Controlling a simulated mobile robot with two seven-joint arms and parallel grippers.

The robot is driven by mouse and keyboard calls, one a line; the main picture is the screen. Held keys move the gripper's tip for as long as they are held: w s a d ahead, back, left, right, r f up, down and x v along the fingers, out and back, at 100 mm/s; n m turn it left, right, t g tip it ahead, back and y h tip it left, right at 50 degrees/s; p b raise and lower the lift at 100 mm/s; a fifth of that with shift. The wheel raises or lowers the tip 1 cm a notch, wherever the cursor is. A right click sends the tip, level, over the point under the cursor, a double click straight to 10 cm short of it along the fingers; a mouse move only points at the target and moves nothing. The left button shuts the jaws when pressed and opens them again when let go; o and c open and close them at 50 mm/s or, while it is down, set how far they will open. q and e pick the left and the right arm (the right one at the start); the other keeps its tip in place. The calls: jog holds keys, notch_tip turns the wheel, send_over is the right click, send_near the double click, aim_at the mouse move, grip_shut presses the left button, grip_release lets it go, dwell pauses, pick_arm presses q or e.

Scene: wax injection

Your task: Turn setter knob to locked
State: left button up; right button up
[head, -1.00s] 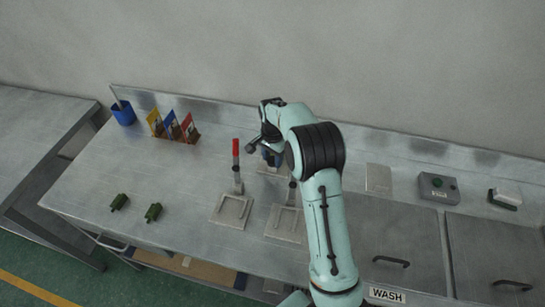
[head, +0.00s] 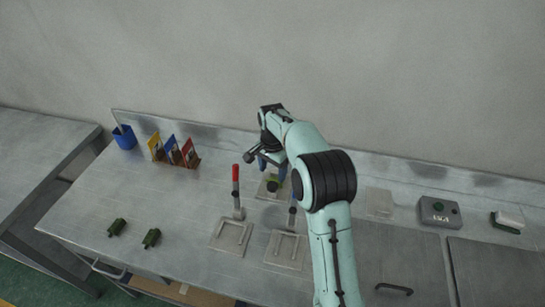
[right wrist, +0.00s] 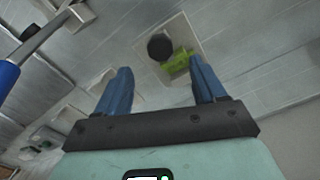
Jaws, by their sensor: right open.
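The setter knob looks to be the round black knob (right wrist: 160,47) on a pale square plate (right wrist: 190,30); a bright green piece (right wrist: 178,62) sits right beside it. In the head view the dark knob (head: 272,186) shows just below my right gripper (head: 272,168), partly crowded by the arm. My right gripper (right wrist: 161,90) is open, its two blue fingers apart with nothing between them. In the right wrist view the knob lies beyond the fingertips, apart from them. I cannot read any lock mark. My left gripper is not in view.
A red-handled lever (head: 236,180) and a blue-handled lever (head: 293,212) stand on plates close by. Coloured packets (head: 172,150), a blue cup (head: 124,137) and two green pieces (head: 151,238) are to the left. A grey button box (head: 439,212) is at right.

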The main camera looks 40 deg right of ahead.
notch_tip(320, 180, up, 7)
jog(key=shift+f, duration=0.15)
dwell(0.6)
